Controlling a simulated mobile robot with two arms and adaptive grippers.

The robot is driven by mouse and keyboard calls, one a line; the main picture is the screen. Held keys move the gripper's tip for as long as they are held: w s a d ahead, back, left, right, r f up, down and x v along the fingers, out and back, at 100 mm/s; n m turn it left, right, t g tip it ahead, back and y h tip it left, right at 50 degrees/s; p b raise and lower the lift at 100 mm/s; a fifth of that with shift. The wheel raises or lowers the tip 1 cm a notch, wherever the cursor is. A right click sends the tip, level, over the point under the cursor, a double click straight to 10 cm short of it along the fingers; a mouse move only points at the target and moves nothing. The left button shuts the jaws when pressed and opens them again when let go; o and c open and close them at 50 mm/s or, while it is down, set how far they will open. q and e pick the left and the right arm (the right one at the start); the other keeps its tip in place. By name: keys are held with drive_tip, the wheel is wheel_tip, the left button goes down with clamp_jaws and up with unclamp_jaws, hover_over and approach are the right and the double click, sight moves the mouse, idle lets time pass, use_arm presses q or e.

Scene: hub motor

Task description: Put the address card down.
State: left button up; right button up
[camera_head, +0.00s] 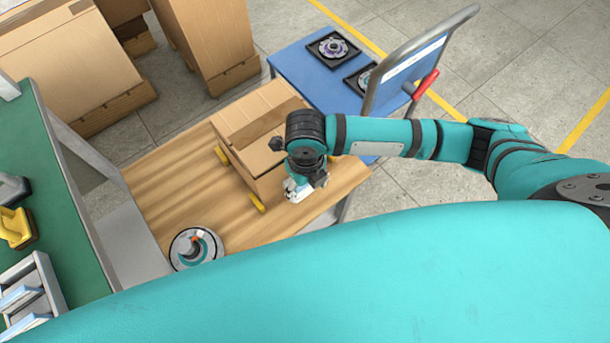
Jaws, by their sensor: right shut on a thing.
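My right gripper (300,186) hangs over the front right part of the wooden table (160,170), just right of an open cardboard box (235,125). It is shut on the address card (292,192), of which only a small whitish part shows under the wrist. The rest of the card is hidden by the gripper, and I cannot tell whether it touches the table. My left gripper is not in view.
A round hub motor (196,248) lies at the table's front left. Yellow pieces (256,203) stick out at the box's base. A blue cart (300,68) with a grey handle stands behind. A green bench (60,215) is at left. Large cartons stand at back left.

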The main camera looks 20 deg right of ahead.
drive_tip(key=w, duration=0.2)
drive_tip(key=w+d, duration=0.1)
drive_tip(key=shift+w+f, duration=0.2)
drive_tip(key=shift+w, duration=0.15)
drive_tip(key=shift+f, duration=1.75)
drive_tip(key=shift+f, duration=0.1)
drive_tip(key=o, duration=0.9)
drive_tip(key=shift+o, duration=0.2)
wheel_tip(320, 180, up, 12)
drive_tip(key=shift+p, duration=0.4)
